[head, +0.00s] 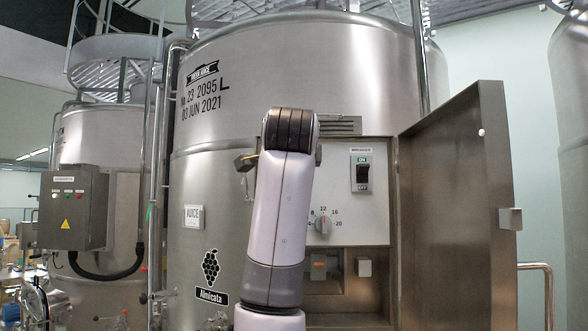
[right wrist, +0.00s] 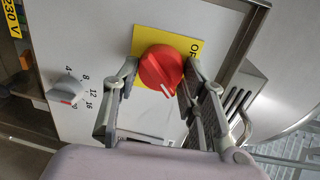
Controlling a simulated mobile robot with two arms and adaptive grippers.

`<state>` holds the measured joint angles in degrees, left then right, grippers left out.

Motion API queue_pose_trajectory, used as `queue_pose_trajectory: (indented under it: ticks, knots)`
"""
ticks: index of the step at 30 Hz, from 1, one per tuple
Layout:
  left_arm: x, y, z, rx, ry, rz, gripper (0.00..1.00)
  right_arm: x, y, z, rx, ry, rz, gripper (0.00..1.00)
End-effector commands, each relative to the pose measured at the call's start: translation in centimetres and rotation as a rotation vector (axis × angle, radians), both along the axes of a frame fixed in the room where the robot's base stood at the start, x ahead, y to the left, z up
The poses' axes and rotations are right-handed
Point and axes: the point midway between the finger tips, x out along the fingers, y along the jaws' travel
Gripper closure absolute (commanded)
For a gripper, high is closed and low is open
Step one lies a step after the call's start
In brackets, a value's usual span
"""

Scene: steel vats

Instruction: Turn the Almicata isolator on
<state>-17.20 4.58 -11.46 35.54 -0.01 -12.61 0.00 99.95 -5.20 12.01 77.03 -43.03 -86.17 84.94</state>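The red rotary isolator knob (right wrist: 158,66) sits on a yellow plate (right wrist: 196,46) with partly visible lettering starting "OF". A white mark on the knob points to the lower part of the right wrist view. My right gripper (right wrist: 162,70) is open around the knob, one finger on each side; I cannot tell whether the pads touch it. In the head view, the steel vat (head: 300,70) carries an Almicata label (head: 211,294) with a grape emblem. My left gripper is not in view.
The steel cabinet door (head: 458,210) stands open to the right. The panel has a black ON/OFF breaker (head: 361,172) and a grey numbered dial (head: 323,224), also in the right wrist view (right wrist: 66,90). A grey control box (head: 73,208) is at the left, by another vat.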

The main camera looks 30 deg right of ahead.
Motion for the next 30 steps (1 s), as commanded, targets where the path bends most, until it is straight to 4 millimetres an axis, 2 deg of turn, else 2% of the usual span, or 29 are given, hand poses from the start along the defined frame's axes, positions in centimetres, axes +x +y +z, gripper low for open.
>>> queue_pose_trajectory:
  ticks: [8,19,23,30]
  knots:
    - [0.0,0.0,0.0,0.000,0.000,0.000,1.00,0.0,0.0,0.0,-0.002,0.001,0.000,0.42]
    - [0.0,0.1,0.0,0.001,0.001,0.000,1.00,-0.5,0.4,0.1,-0.004,0.000,0.001,0.42]
    - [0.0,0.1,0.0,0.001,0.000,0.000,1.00,-2.0,1.6,0.4,-0.004,-0.004,0.003,0.42]
    - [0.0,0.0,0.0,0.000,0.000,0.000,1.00,-6.2,4.6,0.9,-0.005,-0.004,0.003,0.42]
